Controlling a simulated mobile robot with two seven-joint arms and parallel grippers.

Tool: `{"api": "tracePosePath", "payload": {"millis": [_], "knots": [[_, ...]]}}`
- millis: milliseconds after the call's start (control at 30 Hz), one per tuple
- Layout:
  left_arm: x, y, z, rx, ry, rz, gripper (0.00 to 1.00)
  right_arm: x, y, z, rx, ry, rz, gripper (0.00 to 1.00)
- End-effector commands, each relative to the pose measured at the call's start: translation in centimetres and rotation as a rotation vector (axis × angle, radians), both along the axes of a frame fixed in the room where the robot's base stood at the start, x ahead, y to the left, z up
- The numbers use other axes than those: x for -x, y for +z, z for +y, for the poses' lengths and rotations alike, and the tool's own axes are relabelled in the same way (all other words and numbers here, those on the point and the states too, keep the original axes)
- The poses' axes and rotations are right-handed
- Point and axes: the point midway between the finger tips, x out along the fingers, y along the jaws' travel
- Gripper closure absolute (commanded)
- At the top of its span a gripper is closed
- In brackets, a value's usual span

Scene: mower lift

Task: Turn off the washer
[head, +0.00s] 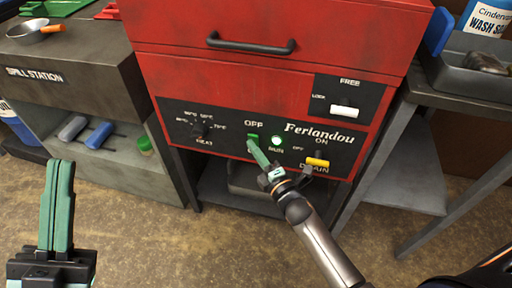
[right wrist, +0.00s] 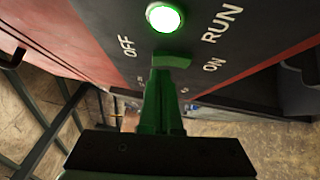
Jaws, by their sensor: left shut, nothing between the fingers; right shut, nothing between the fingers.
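The red washer (head: 270,84) stands in the middle of the head view, with a black control panel (head: 232,121) on its front. Under the OFF label is a green switch (head: 253,138), also in the right wrist view (right wrist: 172,61). Beside it the RUN light (head: 276,141) glows green, also in the right wrist view (right wrist: 165,17). My right gripper (head: 254,146) is shut and empty, its tips at the green switch; I cannot tell whether they touch. In the right wrist view its fingers (right wrist: 160,72) partly overlap the switch. My left gripper (head: 61,164) is shut and empty at the lower left, away from the washer.
A heat knob (head: 203,130), a yellow drain switch (head: 317,162) and a white lock switch (head: 344,112) sit on the washer front. A spill station (head: 60,85) stands left, and a dark side table (head: 465,95) stands right. The floor in front is clear.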

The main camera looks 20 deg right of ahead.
Motion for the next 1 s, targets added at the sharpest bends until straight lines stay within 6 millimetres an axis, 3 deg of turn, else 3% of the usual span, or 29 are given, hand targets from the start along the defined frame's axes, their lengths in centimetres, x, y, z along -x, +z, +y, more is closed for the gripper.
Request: {"api": "tracePosePath", "payload": {"millis": [1000], "knots": [[0.01, 0.16, -0.05, -0.010, 0.001, 0.004, 1.00, -0.52, 0.42, -0.37, -0.001, -0.002, 0.001, 1.00]]}}
